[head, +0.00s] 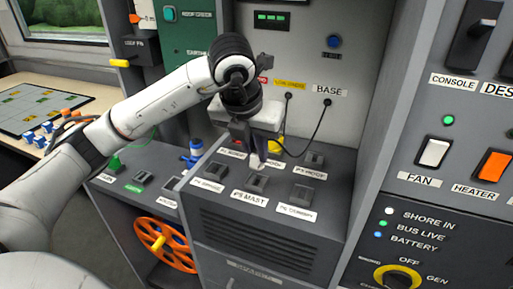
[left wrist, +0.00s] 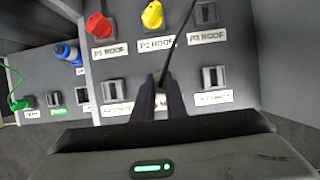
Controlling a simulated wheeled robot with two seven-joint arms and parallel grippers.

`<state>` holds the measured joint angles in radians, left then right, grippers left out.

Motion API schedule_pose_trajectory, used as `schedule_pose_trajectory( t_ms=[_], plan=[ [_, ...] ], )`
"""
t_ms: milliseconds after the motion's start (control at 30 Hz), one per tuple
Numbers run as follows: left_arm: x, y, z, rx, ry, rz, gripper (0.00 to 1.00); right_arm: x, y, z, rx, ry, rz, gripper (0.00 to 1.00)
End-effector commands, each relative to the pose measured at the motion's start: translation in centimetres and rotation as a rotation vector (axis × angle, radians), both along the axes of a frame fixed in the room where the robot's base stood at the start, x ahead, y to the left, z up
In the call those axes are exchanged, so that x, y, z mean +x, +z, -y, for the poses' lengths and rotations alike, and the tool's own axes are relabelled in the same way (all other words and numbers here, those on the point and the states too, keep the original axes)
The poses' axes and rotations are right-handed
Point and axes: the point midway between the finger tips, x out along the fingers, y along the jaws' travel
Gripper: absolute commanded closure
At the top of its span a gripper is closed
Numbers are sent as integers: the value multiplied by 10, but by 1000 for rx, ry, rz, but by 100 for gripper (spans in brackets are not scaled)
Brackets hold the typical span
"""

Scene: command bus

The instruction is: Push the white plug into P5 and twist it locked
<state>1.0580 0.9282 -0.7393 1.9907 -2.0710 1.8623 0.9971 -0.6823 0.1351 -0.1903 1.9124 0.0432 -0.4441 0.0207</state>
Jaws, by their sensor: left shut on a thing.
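My left gripper (head: 250,149) is shut on the white plug (head: 256,161), a small pale piece at its fingertips in the head view. It is over the P5 MAST socket (head: 257,182), whose label (head: 248,198) shows just below. I cannot tell whether the plug touches the socket. My right gripper is not in view.
In the left wrist view, a red plug (left wrist: 98,27) and a yellow plug (left wrist: 152,15) stand in the upper row, close beyond the fingers. P3 (left wrist: 205,13) and P6 (left wrist: 213,78) sockets are empty. A blue plug (head: 194,151) and an orange wheel (head: 165,246) are left.

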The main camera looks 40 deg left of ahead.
Motion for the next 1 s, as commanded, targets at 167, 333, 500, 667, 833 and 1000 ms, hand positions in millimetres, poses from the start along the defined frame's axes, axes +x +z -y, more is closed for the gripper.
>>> schedule_pose_trajectory(
  t_ms=[167, 333, 500, 667, 833, 1000],
  plan=[
    [0, -11, 0, 0, 0, 1, 100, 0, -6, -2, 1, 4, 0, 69],
    [0, -19, 0, 0, 0, 0, 100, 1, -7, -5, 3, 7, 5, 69],
    [0, -28, 0, 0, 0, 1, 100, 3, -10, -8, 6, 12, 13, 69],
    [0, -31, 0, 0, 1, 1, 100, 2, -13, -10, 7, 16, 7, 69],
    [0, -31, 0, 0, 1, 1, 100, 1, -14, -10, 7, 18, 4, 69],
    [0, -31, 0, 0, 1, 1, 100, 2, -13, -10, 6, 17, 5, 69]
  ],
)
